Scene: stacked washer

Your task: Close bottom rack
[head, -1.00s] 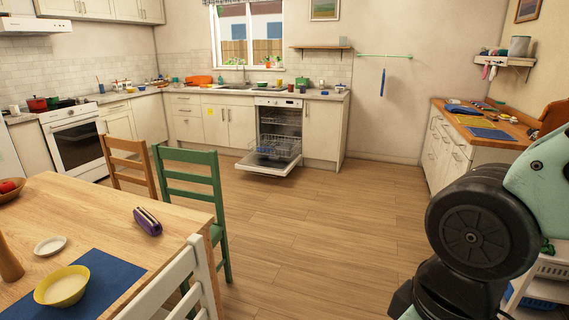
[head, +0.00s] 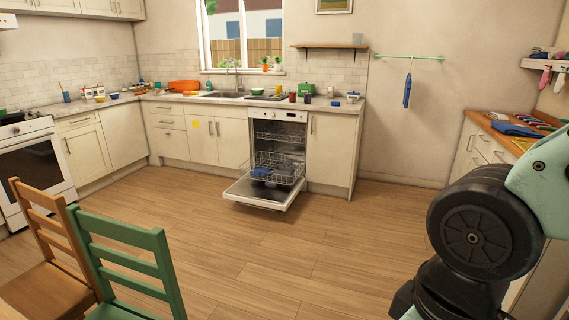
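The dishwasher (head: 278,118) stands open under the counter at the back, right of the sink. Its door (head: 263,194) is folded down, a little above the floor. The bottom rack (head: 275,171) is a wire basket pulled out over the open door, with something blue in it. An upper rack (head: 278,137) shows inside the cavity. Part of my arm fills the right side of the view, and my gripper is not in view. The dishwasher is across the room from me.
A green chair (head: 125,262) and a wooden chair (head: 45,235) stand at the lower left. Open wooden floor (head: 300,250) lies between me and the dishwasher. A side counter (head: 500,135) stands at the right wall, partly behind my arm.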

